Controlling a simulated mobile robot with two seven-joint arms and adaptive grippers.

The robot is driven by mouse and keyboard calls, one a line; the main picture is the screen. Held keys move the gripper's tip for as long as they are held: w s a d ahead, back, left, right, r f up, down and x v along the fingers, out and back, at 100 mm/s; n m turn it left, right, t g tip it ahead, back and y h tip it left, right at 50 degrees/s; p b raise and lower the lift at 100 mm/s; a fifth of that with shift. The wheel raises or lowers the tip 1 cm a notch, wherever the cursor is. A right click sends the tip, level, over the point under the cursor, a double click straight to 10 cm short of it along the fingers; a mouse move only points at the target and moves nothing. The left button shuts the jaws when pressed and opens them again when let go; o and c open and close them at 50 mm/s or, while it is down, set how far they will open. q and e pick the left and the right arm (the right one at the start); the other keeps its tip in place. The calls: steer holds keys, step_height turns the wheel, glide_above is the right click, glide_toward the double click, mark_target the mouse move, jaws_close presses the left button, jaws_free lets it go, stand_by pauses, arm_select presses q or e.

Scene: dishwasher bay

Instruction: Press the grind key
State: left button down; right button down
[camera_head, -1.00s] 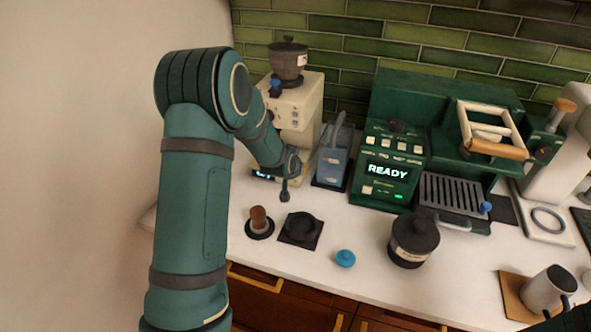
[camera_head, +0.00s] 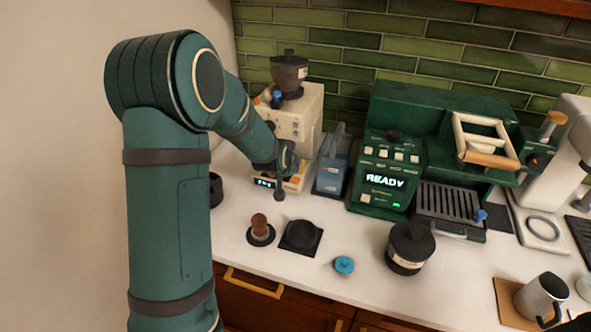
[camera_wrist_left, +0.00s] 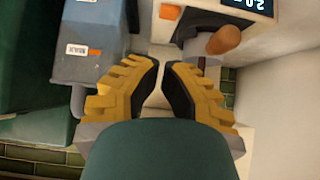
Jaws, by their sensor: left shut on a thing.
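The cream grinder (camera_head: 306,112) stands at the back left with a dark hopper (camera_head: 289,72) on top and small keys on its front. No key label is readable, so I cannot tell which is the grind key. A lit display (camera_head: 264,183) shows low at its base, and a display also shows in the left wrist view (camera_wrist_left: 248,5). My left gripper (camera_head: 281,178) is at the grinder's lower front. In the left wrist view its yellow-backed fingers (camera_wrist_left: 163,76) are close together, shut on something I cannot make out.
A blue-grey box (camera_head: 332,172) stands right of the grinder, beside the green coffee machine (camera_head: 385,180) reading READY. A tamper (camera_head: 259,228), black mat (camera_head: 318,244), blue knob (camera_head: 344,265) and dark canister (camera_head: 410,246) stand in front. A metal jug (camera_head: 540,297) is lower right.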

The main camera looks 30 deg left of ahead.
arm_select(q)
steer(key=p+v, duration=0.1)
steer(key=v, duration=0.3)
steer(key=shift+s+r, duration=0.15)
steer(key=shift+r, duration=0.15)
arm_select(e)
steer(key=shift+r, duration=0.6)
